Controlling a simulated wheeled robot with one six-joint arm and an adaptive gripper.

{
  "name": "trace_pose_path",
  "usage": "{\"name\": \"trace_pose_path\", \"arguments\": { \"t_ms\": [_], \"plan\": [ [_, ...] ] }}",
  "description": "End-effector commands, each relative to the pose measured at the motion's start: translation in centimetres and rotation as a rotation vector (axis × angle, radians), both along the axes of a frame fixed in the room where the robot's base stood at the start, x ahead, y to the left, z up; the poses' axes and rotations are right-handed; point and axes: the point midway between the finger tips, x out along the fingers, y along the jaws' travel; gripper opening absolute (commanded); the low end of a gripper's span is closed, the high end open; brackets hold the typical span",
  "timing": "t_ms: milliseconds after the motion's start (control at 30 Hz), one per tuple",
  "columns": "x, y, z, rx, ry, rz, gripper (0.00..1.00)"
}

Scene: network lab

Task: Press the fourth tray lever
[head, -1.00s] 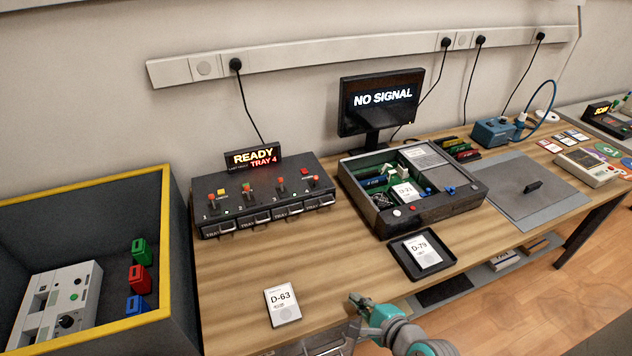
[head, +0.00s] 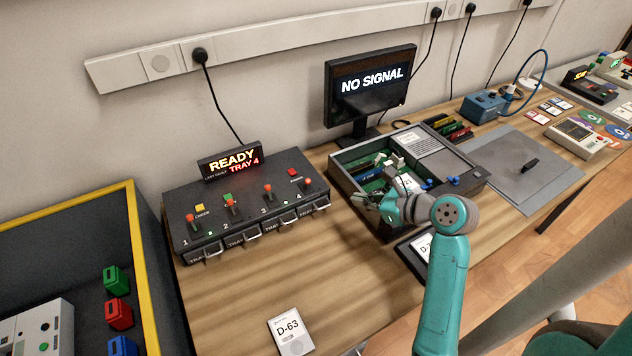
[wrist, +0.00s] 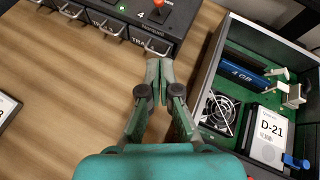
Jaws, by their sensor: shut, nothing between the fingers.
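The tray unit (head: 250,203) is a dark box with several orange-tipped levers on top, numbered 1 to 4, and handled trays along its front. The fourth lever (head: 307,183) stands at the right end; in the wrist view it shows at the top edge (wrist: 157,5), partly cut off, beside a printed 4. My gripper (head: 359,199) is shut and empty, right of the tray unit by the open case. In the wrist view its fingertips (wrist: 160,66) appear just below the fourth tray's handle (wrist: 157,48), apart from the lever.
The open case (head: 377,220) with green boards and a D-21 card stands close right of my gripper. A sign (head: 230,161) reads READY, TRAY 4. A D-63 card (head: 289,330) lies in front on clear wood. A yellow-rimmed bin (head: 148,270) stands left.

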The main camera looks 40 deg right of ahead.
Motion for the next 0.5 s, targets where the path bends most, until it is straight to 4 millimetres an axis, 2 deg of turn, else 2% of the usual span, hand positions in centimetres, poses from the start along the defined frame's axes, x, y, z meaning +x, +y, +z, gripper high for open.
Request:
{"name": "trace_pose_path", "arguments": {
  "t_ms": [300,500],
  "plan": [
    [0.3,0.1,-0.2,-0.002,0.000,0.001,0.00],
    [2.3,0.4,-1.2,-0.001,-0.001,0.004,0.00]
  ]
}}
